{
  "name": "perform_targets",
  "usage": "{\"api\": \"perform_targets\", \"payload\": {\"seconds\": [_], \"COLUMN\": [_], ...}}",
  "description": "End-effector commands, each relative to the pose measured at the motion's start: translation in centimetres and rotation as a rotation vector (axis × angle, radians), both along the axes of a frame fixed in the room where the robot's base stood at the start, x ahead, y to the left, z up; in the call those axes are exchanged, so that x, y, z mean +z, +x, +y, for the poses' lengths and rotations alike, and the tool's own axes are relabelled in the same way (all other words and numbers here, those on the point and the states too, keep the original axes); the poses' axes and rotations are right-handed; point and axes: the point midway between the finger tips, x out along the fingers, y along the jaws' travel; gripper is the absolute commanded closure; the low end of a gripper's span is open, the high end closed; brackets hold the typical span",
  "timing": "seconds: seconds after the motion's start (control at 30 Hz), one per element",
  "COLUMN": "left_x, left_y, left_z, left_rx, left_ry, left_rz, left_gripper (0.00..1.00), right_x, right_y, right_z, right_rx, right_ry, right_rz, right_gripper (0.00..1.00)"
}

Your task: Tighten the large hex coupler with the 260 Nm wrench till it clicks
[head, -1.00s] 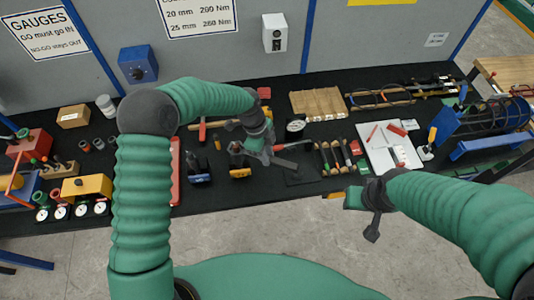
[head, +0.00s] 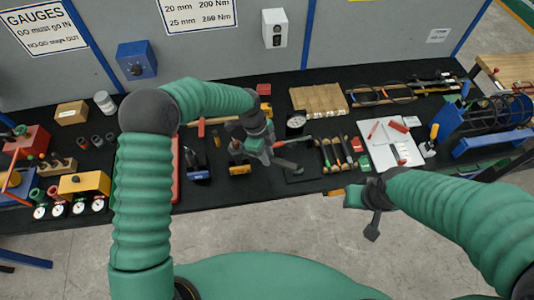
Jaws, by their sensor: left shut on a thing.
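My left gripper (head: 268,152) is over the middle of the black bench. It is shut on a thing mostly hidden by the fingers. A red bar (head: 296,142), perhaps a wrench handle, shows just to its right; I cannot tell whether it is the held thing. A yellow-based fixture (head: 240,168) and a blue-based fixture (head: 199,175) stand to the left of the gripper, with dark upright parts on them. I cannot make out which part is the large hex coupler. My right gripper (head: 362,212) hangs in front of the bench over the floor; its finger opening is unclear.
A rack of several handled tools (head: 338,152) and a white board with red items (head: 390,143) lie right of the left gripper. A round dial (head: 295,121) stands behind it. A wall sign (head: 199,12) lists torques.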

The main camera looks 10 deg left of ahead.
Motion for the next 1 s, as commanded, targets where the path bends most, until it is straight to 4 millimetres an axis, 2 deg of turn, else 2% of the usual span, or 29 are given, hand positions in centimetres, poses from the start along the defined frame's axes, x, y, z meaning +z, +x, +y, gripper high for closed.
{"api": "perform_targets", "payload": {"seconds": [0.4,0.77,1.0], "left_x": [-1.0,-1.1,-1.2], "left_y": [0.0,0.0,-0.6], "left_z": [0.0,0.0,0.2], "left_rx": [0.0,-0.002,-0.072], "left_ry": [0.0,0.0,-0.001], "left_rz": [-0.001,0.0,0.001], "left_gripper": [1.0,1.0,1.0], "right_x": [-0.8,-0.7,-0.5], "right_y": [0.0,0.0,0.0], "right_z": [0.0,0.0,0.0], "right_rx": [0.0,0.0,0.0], "right_ry": [0.0,0.0,0.0], "right_rz": [0.0,0.0,0.0], "right_gripper": [0.64,0.64,0.64]}}
